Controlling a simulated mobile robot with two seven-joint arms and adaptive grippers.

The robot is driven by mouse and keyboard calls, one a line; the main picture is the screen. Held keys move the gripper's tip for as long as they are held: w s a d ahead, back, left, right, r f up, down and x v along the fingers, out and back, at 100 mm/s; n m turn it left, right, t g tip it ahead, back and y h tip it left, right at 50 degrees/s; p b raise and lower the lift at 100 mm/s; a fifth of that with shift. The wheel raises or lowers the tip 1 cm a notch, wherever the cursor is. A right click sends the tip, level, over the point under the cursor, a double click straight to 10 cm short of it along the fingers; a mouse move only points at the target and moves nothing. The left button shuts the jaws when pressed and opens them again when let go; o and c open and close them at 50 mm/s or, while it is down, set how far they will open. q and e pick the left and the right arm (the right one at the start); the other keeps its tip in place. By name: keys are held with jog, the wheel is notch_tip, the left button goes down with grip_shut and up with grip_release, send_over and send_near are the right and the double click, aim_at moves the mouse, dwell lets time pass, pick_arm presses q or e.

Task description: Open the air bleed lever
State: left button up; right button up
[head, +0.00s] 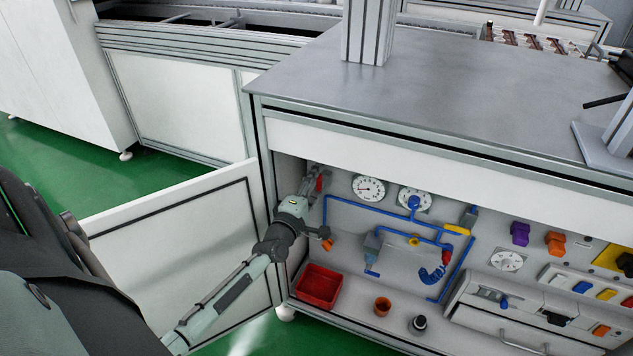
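My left arm reaches from the lower left into the open cabinet. Its gripper (317,178) is at the upper left of the panel, at a small red handle (320,184) that it partly hides. I cannot tell whether the fingers touch the handle or how far apart they are. Blue air pipes (375,231) run across the panel. A yellow lever-like part (456,230) sits on the pipework at the right, with a red fitting (448,257) below it. No label shows which part is the air bleed lever. My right gripper is out of view.
The cabinet door (185,243) stands open at the left. Gauges (369,187) are above the pipes. An orange knob (327,244) is below my wrist. A red bin (318,286), a small brown pot (382,306) and a dark round part (418,325) stand on the cabinet floor.

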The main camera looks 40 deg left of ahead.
pick_arm(q)
jog(key=o, duration=0.4)
jog(key=v, duration=1.2)
